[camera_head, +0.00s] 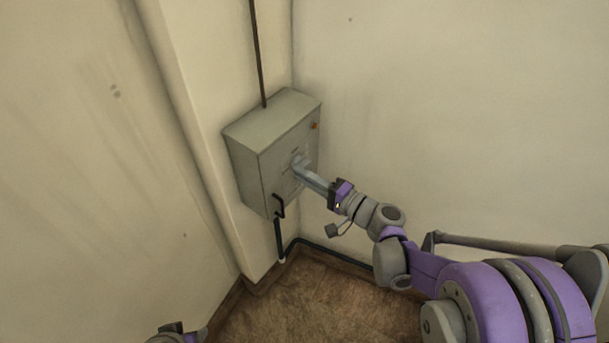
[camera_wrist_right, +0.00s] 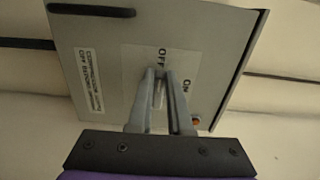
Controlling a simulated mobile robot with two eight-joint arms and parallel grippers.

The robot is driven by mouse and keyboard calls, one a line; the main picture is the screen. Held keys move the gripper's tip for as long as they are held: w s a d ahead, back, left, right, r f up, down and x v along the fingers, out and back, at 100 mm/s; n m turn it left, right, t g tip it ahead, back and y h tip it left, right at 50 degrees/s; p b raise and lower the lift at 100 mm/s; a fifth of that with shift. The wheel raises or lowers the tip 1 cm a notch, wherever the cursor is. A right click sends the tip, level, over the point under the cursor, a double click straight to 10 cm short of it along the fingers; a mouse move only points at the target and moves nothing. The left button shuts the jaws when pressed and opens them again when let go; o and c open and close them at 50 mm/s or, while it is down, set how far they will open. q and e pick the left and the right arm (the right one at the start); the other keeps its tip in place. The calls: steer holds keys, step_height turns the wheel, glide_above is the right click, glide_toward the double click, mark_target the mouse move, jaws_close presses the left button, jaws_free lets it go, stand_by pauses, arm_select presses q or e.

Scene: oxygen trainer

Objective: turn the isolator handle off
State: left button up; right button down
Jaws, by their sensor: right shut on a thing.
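The isolator box (camera_head: 245,160) is a grey metal cabinet on the wall in the corner. It also fills much of the right wrist view (camera_wrist_right: 120,35). My right gripper (camera_head: 300,166) reaches its front face. In the right wrist view the gripper (camera_wrist_right: 163,76) is shut on the isolator handle (camera_wrist_right: 159,95), a pale narrow piece between the fingers. The handle is mostly hidden. The OFF mark (camera_wrist_right: 161,56) lies just beyond the fingertips; the ON mark (camera_wrist_right: 187,86) is to their right. Part of my left arm shows at the bottom edge in the head view; its jaws cannot be made out.
A black bar handle (camera_head: 281,206) sits on the box front, and an orange lamp (camera_wrist_right: 196,120) is near an edge. A printed label (camera_wrist_right: 88,80) is on the face. A conduit (camera_head: 258,55) runs up; a dark pipe (camera_head: 335,254) runs along the wall base. Walls close in both sides.

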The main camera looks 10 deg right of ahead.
steer(key=c, duration=0.8)
jaws_free()
steer(key=shift+c, duration=0.2)
steer(key=v, duration=1)
steer(key=shift+s+d, duration=0.25)
steer(key=shift+s, duration=0.1)
